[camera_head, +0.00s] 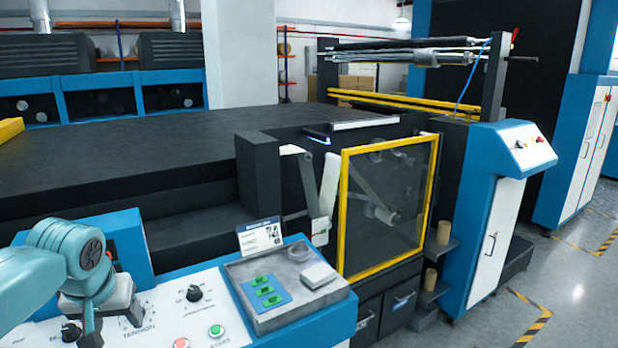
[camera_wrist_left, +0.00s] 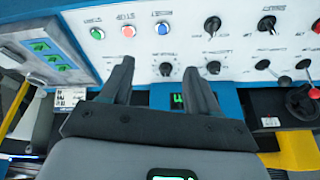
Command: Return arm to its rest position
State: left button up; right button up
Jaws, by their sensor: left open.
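My left arm (camera_head: 60,262) comes in from the left edge of the head view, over the white control panel (camera_head: 160,318). My right arm and gripper are not in view.
A grey tray (camera_head: 237,272) with green-marked pieces sits right of the arm. A label card (camera_head: 260,237) stands behind it. Red and green buttons (camera_head: 216,331) are close by. A yellow-framed guard door (camera_head: 342,210) stands further right. Open floor (camera_head: 575,285) lies at far right.

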pick_arm(q)
jog(key=s+d+f+m+g+h, duration=0.15)
jog(key=d+f, duration=0.35)
jog(key=f, duration=0.5)
jog(key=s+d+f+h, duration=0.15)
jog(key=d+f, duration=0.35)
jog(key=f, duration=0.5)
jog(key=s+d+f+m+g+h, duration=0.15)
jog(key=d+f, duration=0.35)
jog(key=f, duration=0.5)
jog(key=s+d+f+n, duration=0.1)
jog(key=s+d+f, duration=0.2)
jog(key=s+f, duration=0.3)
jog(key=s+d+f+n+h, duration=0.1)
jog(key=s+d+f, duration=0.2)
jog(key=s, duration=0.9)
notch_tip(320, 180, down, 3)
jog(key=shift+s+f+g, duration=0.2)
jog(key=shift+g, duration=0.2)
